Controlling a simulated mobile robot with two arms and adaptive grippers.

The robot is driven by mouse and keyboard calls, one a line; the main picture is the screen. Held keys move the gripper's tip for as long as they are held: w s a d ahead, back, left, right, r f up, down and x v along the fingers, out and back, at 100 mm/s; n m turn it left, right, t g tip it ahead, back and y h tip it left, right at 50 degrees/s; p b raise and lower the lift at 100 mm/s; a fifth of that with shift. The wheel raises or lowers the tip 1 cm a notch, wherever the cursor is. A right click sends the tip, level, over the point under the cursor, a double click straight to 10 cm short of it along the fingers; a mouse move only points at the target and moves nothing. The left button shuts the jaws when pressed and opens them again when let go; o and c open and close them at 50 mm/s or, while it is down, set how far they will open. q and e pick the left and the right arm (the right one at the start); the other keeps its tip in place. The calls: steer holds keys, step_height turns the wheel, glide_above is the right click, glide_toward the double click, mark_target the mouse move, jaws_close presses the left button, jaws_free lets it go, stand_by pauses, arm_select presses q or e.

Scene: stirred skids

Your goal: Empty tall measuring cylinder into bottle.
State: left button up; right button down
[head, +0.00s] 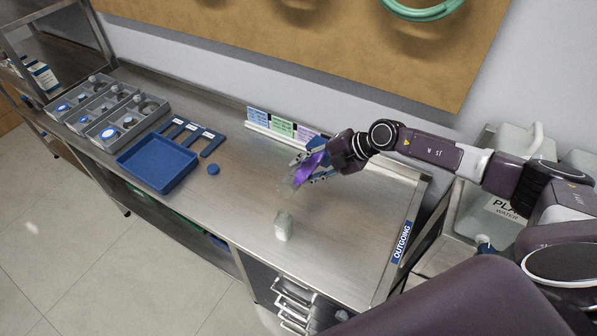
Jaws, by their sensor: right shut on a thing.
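My right gripper (314,168) is shut on the measuring cylinder (306,172), a clear vessel with purple liquid in it. It is held tilted above the bench, its clear end pointing down and to the left. The bottle (283,226), small and pale, stands upright on the bench, below the cylinder in the picture and apart from it. Whether the bottle holds liquid is too small to tell. My left gripper is out of view.
Grey compartment bins (118,118) stand at the far left. Coloured cards (282,128) stand at the back edge. An OUTGOING strip (401,242) marks the right end. Bench around the bottle is clear.

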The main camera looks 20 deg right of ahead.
steer(key=shift+r+h, duration=0.2)
steer(key=shift+h, duration=0.1)
steer(key=shift+n+t, duration=0.3)
stand_by(0.3)
steer(key=shift+s+a+r+n+t+h, duration=0.2)
steer(key=shift+r+n+t+h, duration=0.25)
steer(key=shift+h, duration=0.35)
stand_by(3.0)
steer(key=shift+s+a+t+h, duration=0.1)
steer(key=shift+a+t+h, duration=0.15)
steer(key=shift+t+h, duration=0.1)
stand_by(1.0)
steer(key=shift+n, duration=0.25)
stand_by(0.4)
steer(key=shift+b, duration=0.4)
steer(key=shift+r, duration=0.15)
